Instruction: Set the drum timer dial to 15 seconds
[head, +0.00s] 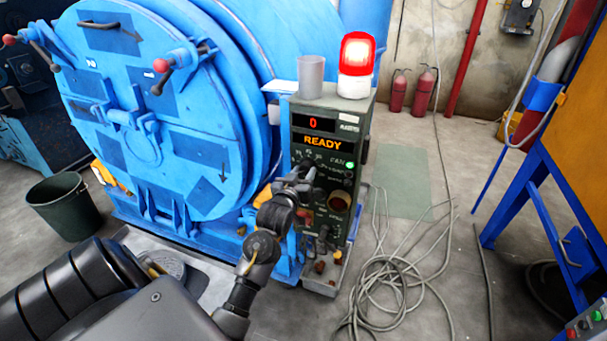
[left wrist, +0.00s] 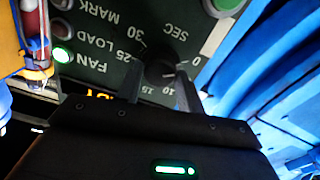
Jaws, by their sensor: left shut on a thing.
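The dark timer dial (left wrist: 161,73) shows upside down in the left wrist view, ringed by marks including 0, 10, 15, 25 and 30 and the word SEC. My left gripper (left wrist: 158,82) is shut on the dial, one finger on each side. Which mark the dial points at cannot be made out. In the head view my left gripper (head: 302,186) is at the front of the green control box (head: 330,112) and covers part of the dial area. The box's display (head: 322,141) reads READY, with a red 0 above it. My right gripper is not in view.
The blue drum (head: 160,115) stands left of the control box. A grey cup (head: 311,76) and a red beacon (head: 357,62) stand on the box. A green FAN light (left wrist: 62,55) is lit. Loose cable (head: 395,280) lies on the floor at right.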

